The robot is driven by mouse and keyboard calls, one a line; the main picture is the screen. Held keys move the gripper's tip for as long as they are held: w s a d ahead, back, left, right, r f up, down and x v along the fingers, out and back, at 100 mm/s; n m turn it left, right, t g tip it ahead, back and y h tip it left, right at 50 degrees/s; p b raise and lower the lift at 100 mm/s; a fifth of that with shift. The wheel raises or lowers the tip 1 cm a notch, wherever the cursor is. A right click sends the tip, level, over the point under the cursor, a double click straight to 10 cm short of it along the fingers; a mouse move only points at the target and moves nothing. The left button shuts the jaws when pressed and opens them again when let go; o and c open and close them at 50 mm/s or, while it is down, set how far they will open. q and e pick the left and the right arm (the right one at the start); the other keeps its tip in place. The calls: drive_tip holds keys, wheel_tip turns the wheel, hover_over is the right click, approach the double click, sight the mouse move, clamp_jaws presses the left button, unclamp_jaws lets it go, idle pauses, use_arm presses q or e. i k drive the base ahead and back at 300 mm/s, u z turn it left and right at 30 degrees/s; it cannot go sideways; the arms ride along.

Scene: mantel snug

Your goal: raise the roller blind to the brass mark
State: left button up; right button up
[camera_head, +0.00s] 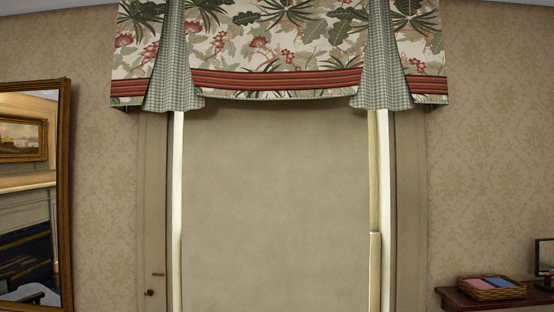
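The roller blind (275,200) is a plain beige-grey sheet hanging down in the window opening, below the floral valance. It runs down past the bottom of the view, so its lower edge is hidden. A small brass-coloured bar (158,274) sits on the left side of the window frame, with a dark round knob (149,293) just below it. I cannot tell whether the bar is the brass mark. No pull cord is clearly visible. Neither of my grippers is in view.
The floral valance (280,50) with red striped trim and green checked tails covers the window top. A gilt-framed mirror (66,200) hangs at left. At right, a wicker basket (491,294) with folded cloths stands on a dark wooden surface (450,299).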

sight(275, 205)
drive_tip(key=u, duration=0.55)
drive_tip(key=i, duration=0.5)
drive_tip(key=u, duration=0.6)
drive_tip(key=i, duration=0.75)
drive_tip(key=z, duration=0.35)
